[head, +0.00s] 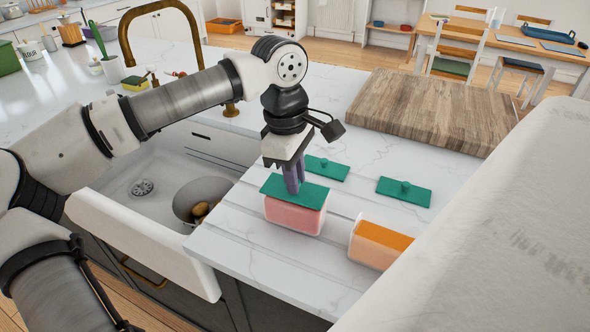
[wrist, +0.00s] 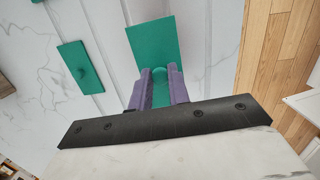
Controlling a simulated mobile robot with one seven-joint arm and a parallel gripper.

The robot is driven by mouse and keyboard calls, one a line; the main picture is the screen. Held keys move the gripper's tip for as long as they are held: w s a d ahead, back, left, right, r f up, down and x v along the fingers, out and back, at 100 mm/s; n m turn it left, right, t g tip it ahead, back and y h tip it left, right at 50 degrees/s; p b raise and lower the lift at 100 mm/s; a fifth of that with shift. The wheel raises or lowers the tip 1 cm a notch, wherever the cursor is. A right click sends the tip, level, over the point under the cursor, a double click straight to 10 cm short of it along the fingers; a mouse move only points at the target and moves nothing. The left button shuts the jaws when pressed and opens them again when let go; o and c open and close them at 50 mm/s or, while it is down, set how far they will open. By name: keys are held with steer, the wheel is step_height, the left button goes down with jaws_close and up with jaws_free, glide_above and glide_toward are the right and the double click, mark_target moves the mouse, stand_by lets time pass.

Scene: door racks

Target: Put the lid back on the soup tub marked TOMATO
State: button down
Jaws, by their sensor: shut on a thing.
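My gripper (head: 293,188) is shut on the knob of a green rectangular lid (head: 312,193). The lid is at the top of a clear tub with pinkish-red contents (head: 294,216); I cannot tell whether it is seated or just above the rim. In the wrist view my gripper (wrist: 158,88) has its purple fingers on either side of the knob of the held lid (wrist: 152,40), which hides the tub. A second open tub with orange contents (head: 380,243) stands to the right. No TOMATO marking is readable.
Two more green lids lie on the counter, one behind my gripper (head: 327,168) and one farther right (head: 404,192). A wooden board (head: 435,108) lies behind them. The sink (head: 150,190), with a pot (head: 200,200), is to the left. The counter's front edge is close.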

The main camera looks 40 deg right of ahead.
stand_by(0.8)
steer(key=c, duration=0.8)
jaws_free()
steer(key=shift+o, duration=0.2)
steer(key=shift+r, duration=0.1)
steer(key=shift+r+p, duration=2.15)
steer(key=shift+r, duration=1.25)
jaws_close()
